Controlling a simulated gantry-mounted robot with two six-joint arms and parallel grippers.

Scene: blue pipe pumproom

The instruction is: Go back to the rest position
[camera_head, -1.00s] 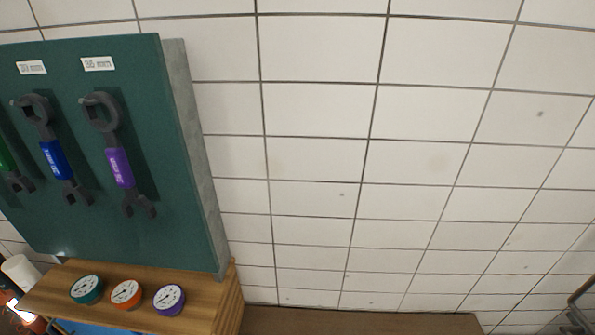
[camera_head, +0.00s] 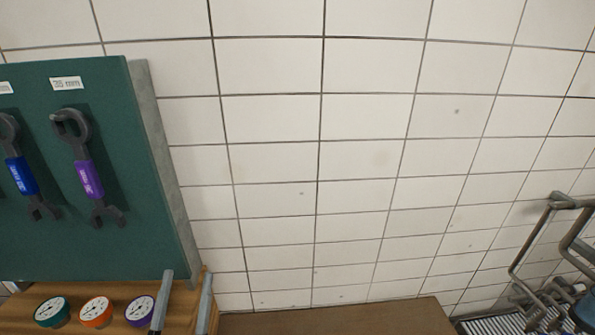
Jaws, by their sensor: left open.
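My left gripper (camera_head: 187,275) shows at the bottom edge as two grey fingers, spread apart with nothing between them. Its left finger stands in front of the right side of the purple-rimmed gauge (camera_head: 138,311). The rest of my left arm is out of the picture. My right gripper is not in view.
A green board (camera_head: 130,190) at left holds a blue-grip wrench (camera_head: 22,175) and a purple-grip wrench (camera_head: 88,180). Orange (camera_head: 97,312) and teal (camera_head: 51,311) gauges sit on the wooden ledge below. Grey pipes (camera_head: 530,240) stand at lower right. The tiled wall (camera_head: 330,150) is bare.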

